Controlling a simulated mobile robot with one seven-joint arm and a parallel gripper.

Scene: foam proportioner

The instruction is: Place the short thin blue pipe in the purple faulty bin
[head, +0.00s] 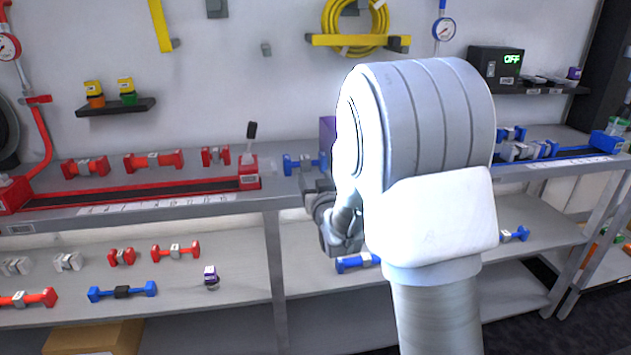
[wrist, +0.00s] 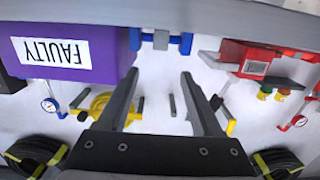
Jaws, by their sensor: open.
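The purple bin with a white FAULTY label (wrist: 95,50) is at the upper left of the wrist view, which looks upside down. In the head view only a strip of the purple bin (head: 327,133) shows beside my arm. A short blue pipe with a grey middle (wrist: 160,39) shows next to the bin in the wrist view. In the head view this blue pipe (head: 303,163) lies on the upper shelf. My gripper (wrist: 159,75) is open and empty, its fingertips apart from the pipe and pointing its way. My arm hides much of the bin in the head view.
Another blue pipe with a black middle (head: 122,291) lies on the lower shelf, left. One more blue pipe (head: 357,262) is partly behind my arm. A red rail (head: 140,190) and several red pipes are left on the upper shelf. More blue pipes (head: 530,150) lie right.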

